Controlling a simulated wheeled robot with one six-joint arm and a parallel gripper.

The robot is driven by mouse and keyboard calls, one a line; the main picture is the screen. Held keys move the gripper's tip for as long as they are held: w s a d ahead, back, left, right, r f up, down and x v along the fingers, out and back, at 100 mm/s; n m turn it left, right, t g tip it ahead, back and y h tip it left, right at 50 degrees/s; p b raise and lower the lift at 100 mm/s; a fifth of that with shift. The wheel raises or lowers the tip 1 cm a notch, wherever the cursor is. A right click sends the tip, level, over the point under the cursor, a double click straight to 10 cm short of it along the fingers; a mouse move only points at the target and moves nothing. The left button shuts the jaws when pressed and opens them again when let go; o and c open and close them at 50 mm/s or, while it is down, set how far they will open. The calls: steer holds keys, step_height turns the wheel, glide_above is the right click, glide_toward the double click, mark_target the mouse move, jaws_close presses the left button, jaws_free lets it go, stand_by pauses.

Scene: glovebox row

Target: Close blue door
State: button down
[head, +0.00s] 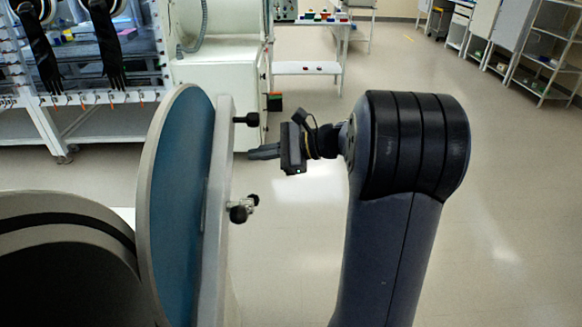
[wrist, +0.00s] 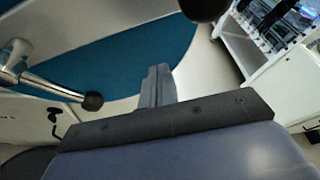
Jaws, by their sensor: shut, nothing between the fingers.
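The blue door (head: 183,190) is a round disc with a pale rim, standing swung open beside the dark cylindrical opening (head: 60,270) at the lower left of the head view. A pale bar (head: 218,190) crosses it and carries a black knob (head: 247,119) above and a metal handle with a black ball (head: 240,212) below. My gripper (head: 258,153) is shut and empty, pointing left at the bar between these two. In the wrist view the fingers (wrist: 157,80) are together in front of the blue door (wrist: 115,62); whether they touch it I cannot tell.
A glovebox with black gloves (head: 43,60) stands at the back left, next to a white cabinet (head: 217,100). A small white table (head: 307,68) and shelves (head: 540,50) are at the back. The floor right of my arm is clear.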

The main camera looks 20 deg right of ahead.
steer(key=shift+w+a+r+p, duration=0.15)
steer(key=shift+a+r+p, duration=0.2)
steer(key=shift+a+r, duration=0.4)
steer(key=shift+w+a+r+p, duration=0.15)
steer(key=shift+a+r+p, duration=0.15)
steer(key=shift+a+r, duration=0.45)
steer(key=shift+a+f, duration=0.1)
